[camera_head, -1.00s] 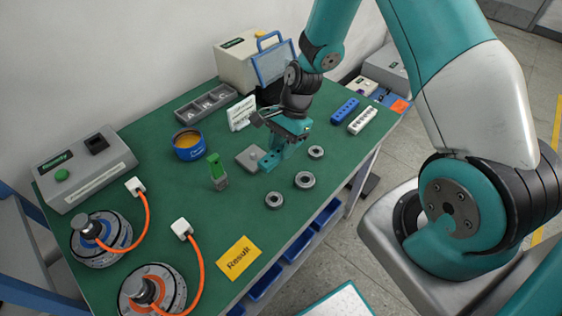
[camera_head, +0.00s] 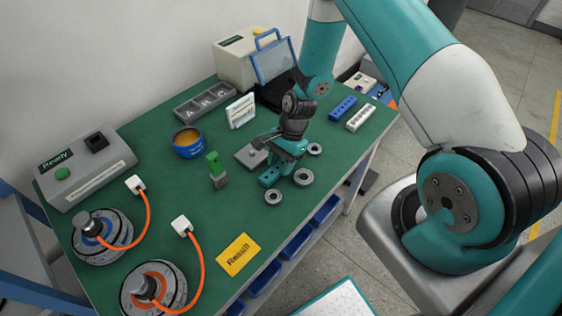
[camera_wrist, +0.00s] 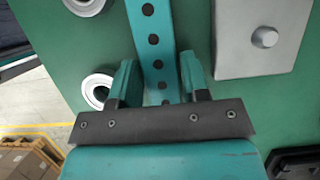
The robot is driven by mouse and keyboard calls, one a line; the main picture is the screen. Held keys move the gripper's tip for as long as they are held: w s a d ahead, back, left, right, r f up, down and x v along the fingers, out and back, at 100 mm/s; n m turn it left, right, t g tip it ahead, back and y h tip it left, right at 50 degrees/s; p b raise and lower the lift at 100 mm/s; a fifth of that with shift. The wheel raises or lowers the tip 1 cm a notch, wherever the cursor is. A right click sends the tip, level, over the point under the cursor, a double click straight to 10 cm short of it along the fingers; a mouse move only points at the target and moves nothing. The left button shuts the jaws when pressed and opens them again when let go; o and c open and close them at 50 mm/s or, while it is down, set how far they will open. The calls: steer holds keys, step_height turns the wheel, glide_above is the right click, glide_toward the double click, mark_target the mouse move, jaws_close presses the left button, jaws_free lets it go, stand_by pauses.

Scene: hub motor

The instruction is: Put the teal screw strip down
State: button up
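The teal screw strip (camera_head: 269,178) is a flat bar with a row of dark holes. In the wrist view the strip (camera_wrist: 155,42) runs up from between the two teal fingers, slightly slanted. In the head view my gripper (camera_head: 284,153) is low over the table. Whether the strip touches the table cannot be told.
A grey block with a knob (camera_head: 250,156) lies close left of my gripper. Grey rings (camera_head: 303,178) lie close on the near and right sides. A green-topped part (camera_head: 216,168) stands further left. Blue (camera_head: 343,108) and white (camera_head: 361,117) strips lie at the right.

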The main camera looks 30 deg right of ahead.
steer(key=shift+o, duration=1.3)
